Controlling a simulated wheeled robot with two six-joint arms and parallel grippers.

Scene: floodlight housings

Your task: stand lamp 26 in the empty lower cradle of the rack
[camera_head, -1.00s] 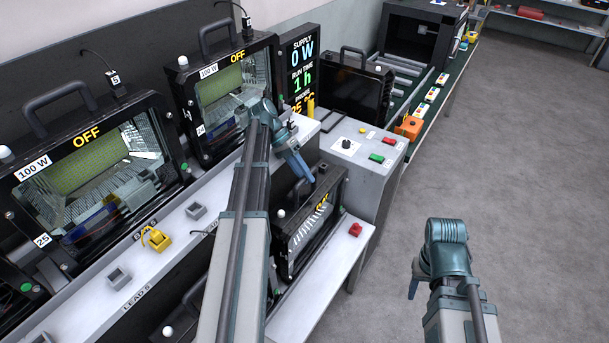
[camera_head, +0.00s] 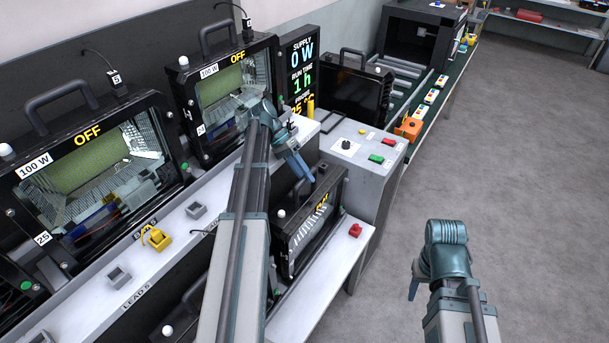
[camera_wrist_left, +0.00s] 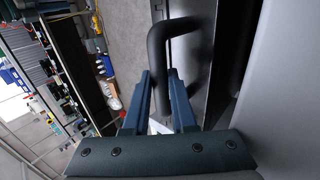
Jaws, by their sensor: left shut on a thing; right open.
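My left gripper (camera_head: 307,178) is shut on the black handle (camera_wrist_left: 160,75) of a lamp. In the head view this black-framed lamp (camera_head: 313,228) stands upright at the lower level of the rack, below the ledge. Its number cannot be read, and my left arm hides part of it. I cannot tell whether its base is fully seated in the cradle. My right gripper (camera_head: 414,288) is empty and open, over the floor at the right.
Lamp 25 (camera_head: 90,175) and another lamp (camera_head: 228,95), both reading OFF, stand on the upper level. The grey ledge (camera_head: 175,225) carries a yellow clip (camera_head: 156,238). A control console (camera_head: 362,165) stands right of the held lamp. Open floor (camera_head: 510,190) lies to the right.

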